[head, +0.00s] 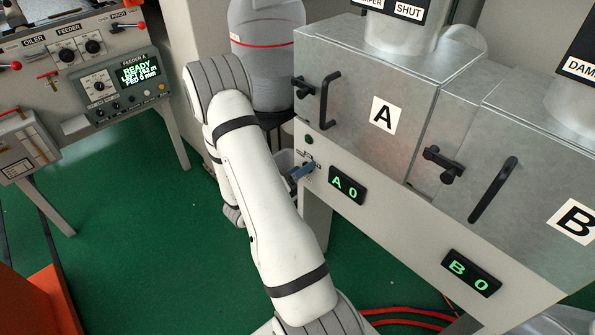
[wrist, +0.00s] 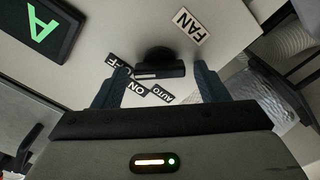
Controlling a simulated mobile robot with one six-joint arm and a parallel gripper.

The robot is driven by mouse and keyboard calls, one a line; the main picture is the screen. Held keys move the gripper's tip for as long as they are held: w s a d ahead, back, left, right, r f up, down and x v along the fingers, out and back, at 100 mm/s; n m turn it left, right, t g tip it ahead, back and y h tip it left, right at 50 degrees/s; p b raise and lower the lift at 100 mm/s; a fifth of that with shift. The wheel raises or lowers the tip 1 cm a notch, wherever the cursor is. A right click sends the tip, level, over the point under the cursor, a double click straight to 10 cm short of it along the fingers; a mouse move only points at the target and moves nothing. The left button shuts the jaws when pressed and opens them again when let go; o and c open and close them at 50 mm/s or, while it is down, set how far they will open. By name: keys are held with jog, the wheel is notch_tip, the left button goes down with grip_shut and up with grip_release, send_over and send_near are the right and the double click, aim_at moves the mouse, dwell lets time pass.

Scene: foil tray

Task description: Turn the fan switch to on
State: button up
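The fan switch (wrist: 158,57) is a black round knob with a bar handle and a white mark on the bar's left part in the wrist view. The FAN label (wrist: 190,27) is above right of it. The OFF label (wrist: 112,64), ON label (wrist: 131,89) and AUTO label (wrist: 161,95) lie around its left and lower sides. I cannot tell exactly which label the mark points at. My gripper (wrist: 161,72) is open, one blue finger on each side of the knob, with gaps visible. In the head view my gripper (head: 302,171) is at the panel left of display A; the knob is mostly hidden.
Display A (head: 347,186) is close right of my gripper, and display B (head: 471,273) is farther right. A door handle (head: 329,100) projects above on box A. A dark green round lamp (head: 309,139) is just above the switch. Feeder A (head: 122,88) stands left across green floor.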

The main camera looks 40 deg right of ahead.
jog(key=c, duration=0.9)
jog(key=shift+m+b, duration=0.3)
jog(key=shift+b, duration=0.05)
jog(key=m+b, duration=0.4)
jog(key=shift+s, duration=0.1)
jog(key=m+b, duration=0.3)
jog(key=m, duration=0.1)
jog(key=shift+s+r+b, duration=0.1)
jog(key=shift+r+b, duration=0.05)
jog(key=shift+b, duration=0.25)
jog(key=shift+r, duration=0.1)
jog(key=o, duration=1)
